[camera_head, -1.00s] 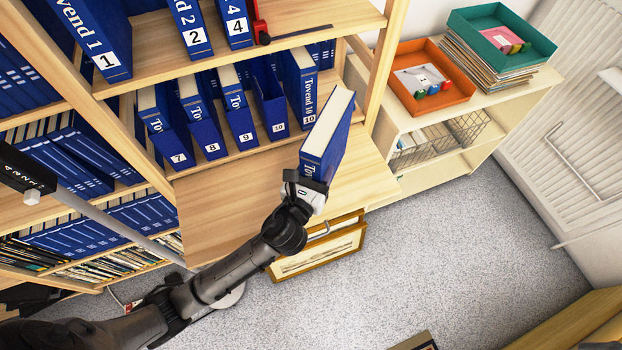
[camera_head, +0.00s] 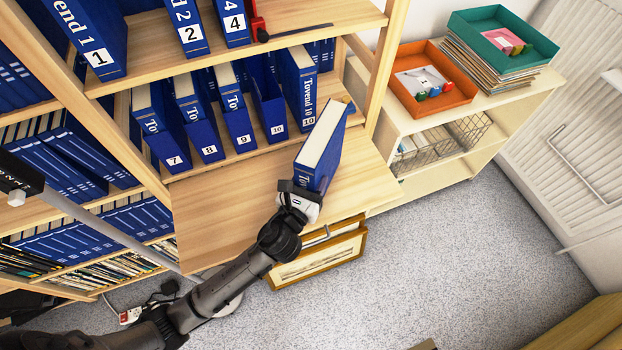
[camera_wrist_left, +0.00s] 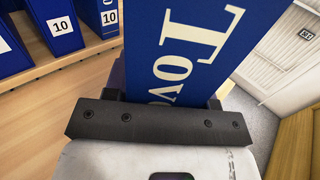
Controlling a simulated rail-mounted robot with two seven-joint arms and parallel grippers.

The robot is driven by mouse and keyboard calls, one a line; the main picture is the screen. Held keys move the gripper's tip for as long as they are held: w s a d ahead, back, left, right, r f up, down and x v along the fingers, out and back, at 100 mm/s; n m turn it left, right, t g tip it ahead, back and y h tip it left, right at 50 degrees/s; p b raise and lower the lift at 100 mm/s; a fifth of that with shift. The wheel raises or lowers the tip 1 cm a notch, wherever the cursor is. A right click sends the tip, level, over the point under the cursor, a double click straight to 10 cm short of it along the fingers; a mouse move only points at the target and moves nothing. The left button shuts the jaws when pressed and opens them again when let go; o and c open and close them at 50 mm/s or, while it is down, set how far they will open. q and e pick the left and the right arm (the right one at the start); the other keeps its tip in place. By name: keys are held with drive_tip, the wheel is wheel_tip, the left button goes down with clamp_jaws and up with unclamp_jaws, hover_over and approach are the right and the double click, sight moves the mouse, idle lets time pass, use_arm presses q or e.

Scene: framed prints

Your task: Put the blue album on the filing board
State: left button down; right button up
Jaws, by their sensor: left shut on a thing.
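The blue album (camera_head: 332,158), a thick blue binder with white pages, is held by my left gripper (camera_head: 300,192) at its near end. The jaws are shut on it, and its spine with large white letters (camera_wrist_left: 190,50) fills the middle of the left wrist view. It leans up and to the right over the wooden board (camera_head: 215,210) that juts out below the binder shelf. I cannot tell whether the album touches the board. The left gripper also shows in the left wrist view (camera_wrist_left: 160,122). My right gripper is not in view.
Similar numbered blue binders (camera_head: 240,125) stand on the shelf behind the board. A framed print (camera_head: 318,262) is below the board. At the right, a low cabinet (camera_head: 440,185) carries an orange tray (camera_head: 432,98) and a teal tray (camera_head: 500,15). The board's left part is bare.

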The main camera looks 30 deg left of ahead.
use_arm(q)
drive_tip(key=c, duration=0.9)
unclamp_jaws()
drive_tip(key=shift+f, duration=0.15)
drive_tip(key=o, duration=0.4)
drive_tip(key=shift+o, duration=0.2)
